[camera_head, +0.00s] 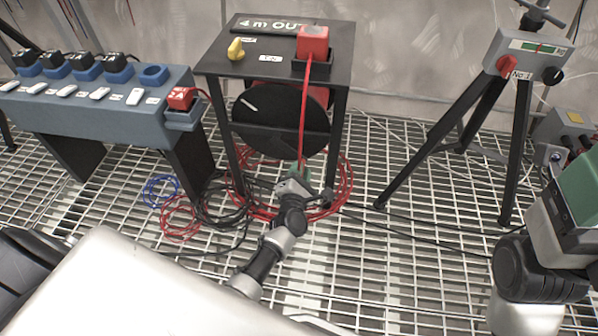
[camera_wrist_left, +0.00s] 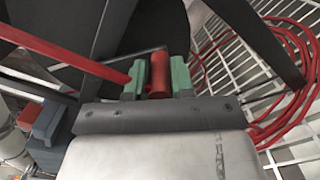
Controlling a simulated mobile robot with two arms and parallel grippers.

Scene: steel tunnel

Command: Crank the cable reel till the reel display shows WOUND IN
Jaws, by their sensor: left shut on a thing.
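The cable reel (camera_head: 281,125) is a black disc with a white mark, hung in a black frame (camera_head: 339,120). The reel display (camera_head: 268,25) on its top reads "4 m OUT". My left gripper (camera_head: 298,174) is at the lower front of the reel. In the left wrist view its green fingers (camera_wrist_left: 158,78) are shut on the red crank handle (camera_wrist_left: 160,73), one on each side. In the head view the handle is mostly hidden by the gripper. My right arm is at the right edge; a green part (camera_head: 582,192) shows there, but its jaw state is unclear.
A yellow knob (camera_head: 236,48) and a red plug (camera_head: 313,43) are on the reel frame's top; a red cable hangs in front. Loose cables (camera_head: 328,200) lie on the grating. A blue switch box (camera_head: 100,108) stands left, a tripod with a meter (camera_head: 527,62) right.

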